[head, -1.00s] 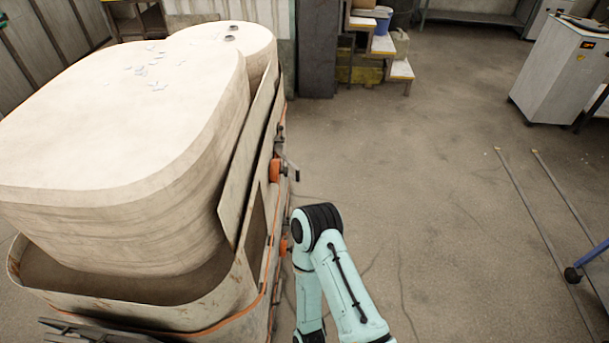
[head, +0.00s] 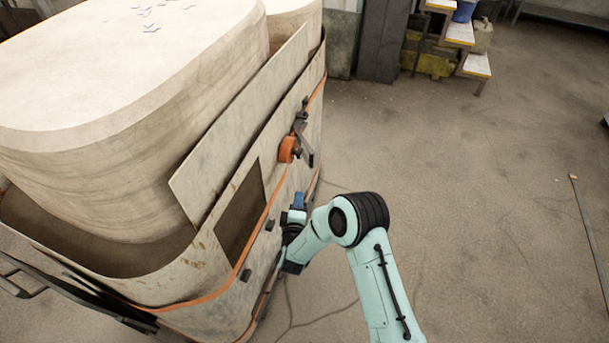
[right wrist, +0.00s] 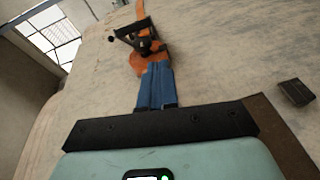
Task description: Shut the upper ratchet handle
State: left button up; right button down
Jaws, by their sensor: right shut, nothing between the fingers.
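The upper ratchet (head: 301,123) is a dark metal buckle on the side wall of the big container, with an orange strap roll (head: 288,149) beside it. Its dark handle (head: 307,153) stands out from the wall. My right gripper (head: 299,199) is below the ratchet, close to the wall, with blue fingers pointing up. In the right wrist view the blue fingers (right wrist: 157,82) are together and empty, and the ratchet (right wrist: 140,38) shows just beyond their tips. I cannot tell whether they touch. My left gripper is not in view.
The container wall (head: 230,160) has an orange strap (head: 270,205), a dark rectangular opening (head: 240,212) and small dark blocks (head: 246,275). A pale rounded block (head: 110,110) fills the container. Open concrete floor (head: 460,190) lies to the right. Steps (head: 459,33) stand at the back.

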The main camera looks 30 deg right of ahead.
jog(key=w+d+r+h+b, duration=0.1)
jog(key=w+d+r, duration=0.1)
jog(key=w+d, duration=0.5)
jog(key=shift+w+d+r+n+h, duration=0.25)
jog(key=shift+w+r+n+h, duration=0.05)
jog(key=shift+w, duration=0.45)
